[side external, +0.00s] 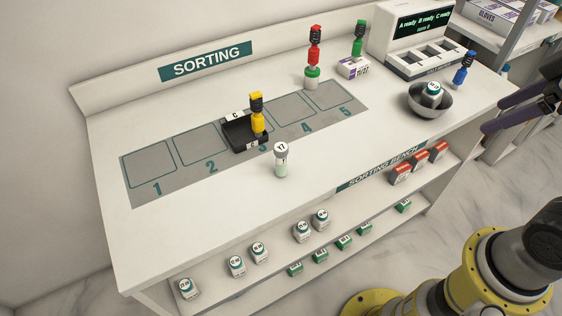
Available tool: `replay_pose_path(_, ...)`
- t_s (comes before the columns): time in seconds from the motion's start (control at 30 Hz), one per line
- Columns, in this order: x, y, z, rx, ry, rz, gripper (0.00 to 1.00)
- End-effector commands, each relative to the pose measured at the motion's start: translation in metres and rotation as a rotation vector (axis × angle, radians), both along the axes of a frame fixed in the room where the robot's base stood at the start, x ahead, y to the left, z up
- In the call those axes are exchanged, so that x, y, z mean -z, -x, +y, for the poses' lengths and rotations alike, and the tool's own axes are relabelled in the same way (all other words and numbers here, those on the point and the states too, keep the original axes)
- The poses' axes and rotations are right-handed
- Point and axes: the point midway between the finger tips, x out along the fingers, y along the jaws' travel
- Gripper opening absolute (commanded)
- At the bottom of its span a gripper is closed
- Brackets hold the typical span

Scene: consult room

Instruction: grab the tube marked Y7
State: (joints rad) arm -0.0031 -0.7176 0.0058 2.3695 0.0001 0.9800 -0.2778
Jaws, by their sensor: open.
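A short pale-green tube (281,168) with a white cap stands upright on the white bench, in front of the grey numbered strip. Its cap mark is small and reads like 17 or Y7; I cannot tell which. Another white-capped vial (433,92) sits in a grey bowl (416,108) at the right, its mark too small to read. My gripper (484,114) is partly in view at the right edge, its dark fingers apart and empty. It is right of the bowl and well away from the pale-green tube.
A black tray (238,138) marked C holds a yellow bottle (258,118) behind the tube. A red-topped bottle (315,52), green-topped bottle (358,40) and blue bottle (465,68) stand farther back. A display machine (410,30) is at back right. The bench's front left is clear.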

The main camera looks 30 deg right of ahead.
Motion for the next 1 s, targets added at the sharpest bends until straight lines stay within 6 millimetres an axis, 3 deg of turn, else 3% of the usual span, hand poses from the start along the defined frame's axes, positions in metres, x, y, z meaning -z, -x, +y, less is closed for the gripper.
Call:
replay_pose_path(0.2, -0.045, -0.058, 0.017, -0.283, 0.112, 0.049, 0.73)
replay_pose_path(0.33, -0.059, -0.101, 0.038, -0.472, 0.17, 0.095, 0.73)
replay_pose_path(0.47, -0.061, -0.147, 0.069, -0.659, 0.221, 0.143, 0.73)
replay_pose_path(0.67, -0.037, -0.21, 0.132, -0.915, 0.274, 0.224, 0.73)
replay_pose_path(0.8, -0.002, -0.24, 0.183, -1.059, 0.297, 0.286, 0.73)
replay_pose_path(1.0, 0.057, -0.256, 0.242, -1.169, 0.309, 0.375, 0.73)
